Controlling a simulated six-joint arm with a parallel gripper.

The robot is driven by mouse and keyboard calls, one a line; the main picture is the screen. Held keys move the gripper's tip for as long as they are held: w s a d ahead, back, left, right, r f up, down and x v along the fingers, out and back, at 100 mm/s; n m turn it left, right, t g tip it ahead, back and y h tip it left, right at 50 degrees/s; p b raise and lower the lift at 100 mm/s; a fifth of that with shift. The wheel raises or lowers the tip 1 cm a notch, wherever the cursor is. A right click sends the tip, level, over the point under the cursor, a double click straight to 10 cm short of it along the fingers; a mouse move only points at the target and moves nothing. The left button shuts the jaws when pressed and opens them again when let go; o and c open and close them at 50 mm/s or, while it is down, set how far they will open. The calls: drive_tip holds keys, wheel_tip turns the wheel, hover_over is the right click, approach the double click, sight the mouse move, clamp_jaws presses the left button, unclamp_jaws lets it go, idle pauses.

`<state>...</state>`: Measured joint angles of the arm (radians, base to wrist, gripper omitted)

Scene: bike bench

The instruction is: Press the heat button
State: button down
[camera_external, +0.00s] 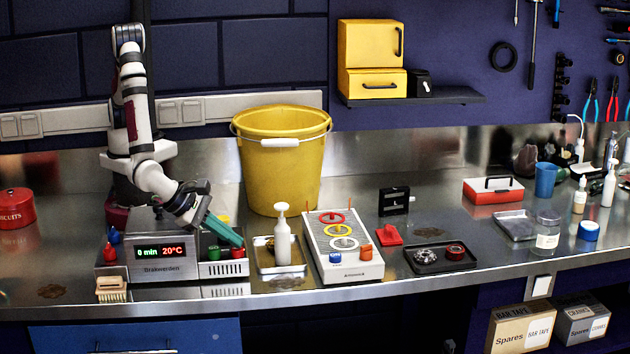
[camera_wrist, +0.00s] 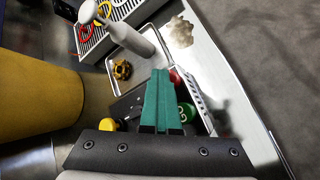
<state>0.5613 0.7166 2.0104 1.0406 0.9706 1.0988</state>
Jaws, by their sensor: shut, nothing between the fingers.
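The silver heating unit (camera_external: 165,267) on the bench shows "0 min 20°C" on its display. A blue button (camera_external: 114,235) and a red button (camera_external: 109,253) are at its left end. A green button (camera_external: 214,253) and another red button (camera_external: 238,253) are at its right end. No label tells me which is the heat button. My gripper (camera_external: 238,241), with teal fingers, is shut and empty, pointing down over the right end. In the wrist view the fingers (camera_wrist: 162,76) partly hide the red button (camera_wrist: 175,78), beside the green button (camera_wrist: 186,113). Contact is unclear.
A yellow bucket (camera_external: 280,165) stands behind. A white pump bottle (camera_external: 283,240) stands in a tray just right of the unit. A ring board (camera_external: 343,262) is farther right. A brush (camera_external: 111,290) lies at front left. The bench's front edge is close.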

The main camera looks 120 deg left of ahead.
drive_tip(key=shift+f, duration=0.1)
idle(0.3)
drive_tip(key=shift+f, duration=0.5)
drive_tip(key=shift+s, duration=0.1)
drive_tip(key=shift+s+r, duration=0.15)
drive_tip(key=shift+r, duration=0.1)
wheel_tip(320, 180, up, 6)
idle(0.4)
